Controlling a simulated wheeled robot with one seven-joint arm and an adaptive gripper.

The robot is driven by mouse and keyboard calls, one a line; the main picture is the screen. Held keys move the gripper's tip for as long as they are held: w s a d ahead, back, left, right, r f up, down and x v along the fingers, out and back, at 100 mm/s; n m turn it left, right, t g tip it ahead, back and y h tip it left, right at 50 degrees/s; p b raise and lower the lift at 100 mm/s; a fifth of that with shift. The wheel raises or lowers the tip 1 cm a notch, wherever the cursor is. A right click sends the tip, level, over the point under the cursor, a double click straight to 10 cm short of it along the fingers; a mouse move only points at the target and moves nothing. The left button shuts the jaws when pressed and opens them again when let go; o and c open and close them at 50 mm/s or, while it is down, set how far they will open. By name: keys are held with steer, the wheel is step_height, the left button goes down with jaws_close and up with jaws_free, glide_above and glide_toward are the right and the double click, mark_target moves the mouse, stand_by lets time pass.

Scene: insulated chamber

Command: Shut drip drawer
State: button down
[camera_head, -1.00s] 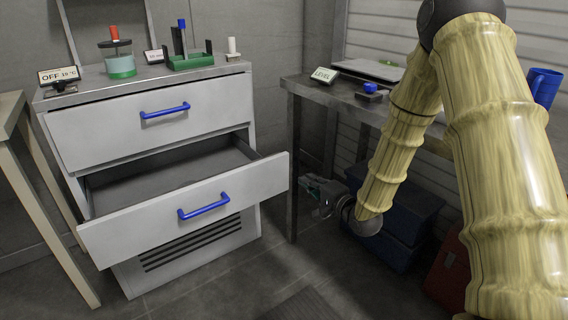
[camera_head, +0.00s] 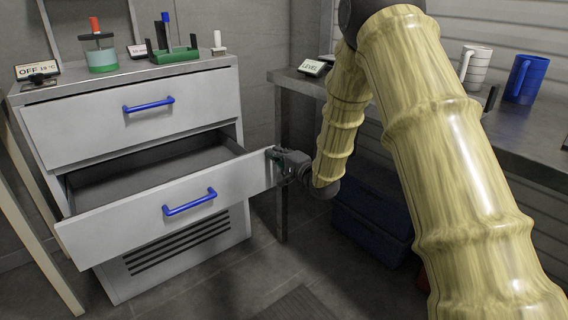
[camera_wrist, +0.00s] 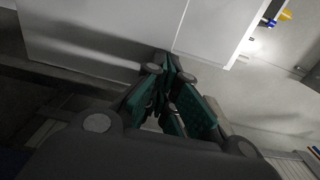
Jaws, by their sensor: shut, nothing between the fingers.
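The drip drawer (camera_head: 120,229), the lower of two white drawers in the cabinet, stands pulled out with its grey inside showing. Its front carries a blue bar handle (camera_head: 190,202). My gripper (camera_head: 273,156) is at the right end of the drawer front, near its upper corner; I cannot tell whether it touches. In the wrist view the green-padded fingers (camera_wrist: 168,75) are together and empty, in front of a pale surface. The upper drawer (camera_head: 70,130), with its own blue handle (camera_head: 148,105), is closed.
On the cabinet top are a green-based jar (camera_head: 102,60), a green rack (camera_head: 174,56) and an OFF sign (camera_head: 37,69). To the right is a grey table (camera_head: 530,135) with a white mug (camera_head: 474,68) and a blue mug (camera_head: 522,79). Blue bins (camera_head: 372,225) stand beneath it.

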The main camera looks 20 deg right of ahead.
steer(key=shift+b+x, duration=0.3)
steer(key=shift+x, duration=0.8)
